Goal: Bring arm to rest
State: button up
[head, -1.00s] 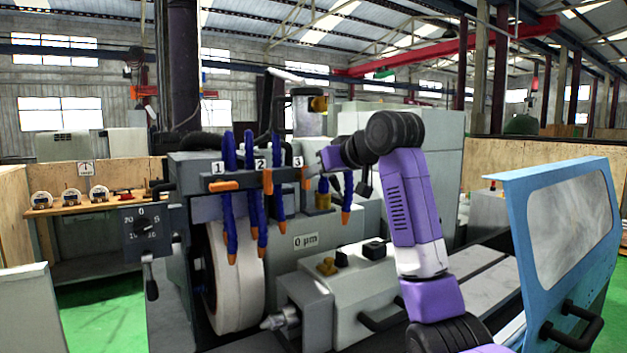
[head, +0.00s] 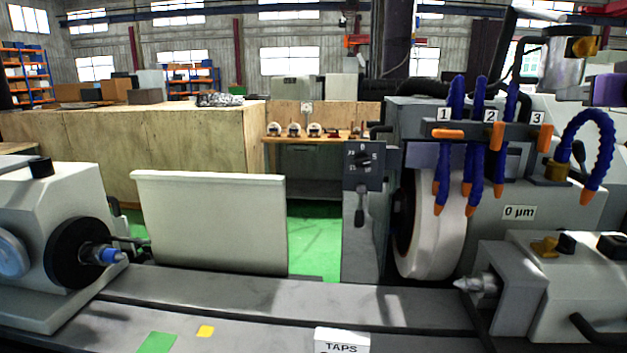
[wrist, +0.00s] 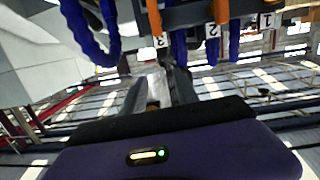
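My gripper (wrist: 158,92) shows in the wrist view beyond its purple body. Its two dark fingers stand apart, with a gap between them and nothing clearly held. Blue coolant hoses (wrist: 205,38) and the numbered labels hang upside down above it in that view. In the head view only a purple part of my arm (head: 607,90) shows at the right edge, beside the cylindrical grinder (head: 425,115).
The grinder carries a white grinding wheel (head: 436,225), hoses with orange nozzles (head: 473,150) and a tailstock (head: 545,285). A workhead (head: 65,230) stands at the left. A pale panel (head: 212,222) stands behind the bed. The grey bed (head: 270,298) between workhead and tailstock is largely clear.

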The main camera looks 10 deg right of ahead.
jog(key=s+a+f+m+t+h, duration=0.15)
jog(key=s+a+f, duration=0.35)
jog(key=f, duration=0.5)
jog(key=s+a+f+t, duration=0.2)
jog(key=s+a+f, duration=0.1)
jog(key=a+f, duration=0.55)
jog(key=s+a+f+m+t+h, duration=0.1)
jog(key=s+a+f, duration=0.3)
jog(key=f, duration=0.8)
jog(key=s+a+f+n+g+y, duration=0.1)
jog(key=s+a+f+n+y, duration=0.1)
jog(key=s+a+f, duration=0.4)
jog(key=s+a+f+n+g+y, duration=0.2)
jog(key=s+a+f, duration=0.4)
jog(key=s, duration=1)
jog(key=s+a+f+n+g+y, duration=0.2)
jog(key=s+a+f+y, duration=0.2)
jog(key=s, duration=0.7)
jog(key=a+f, duration=0.2)
jog(key=a, duration=0.2)
jog(key=shift+s+a, duration=0.25)
jog(key=shift+s, duration=0.15)
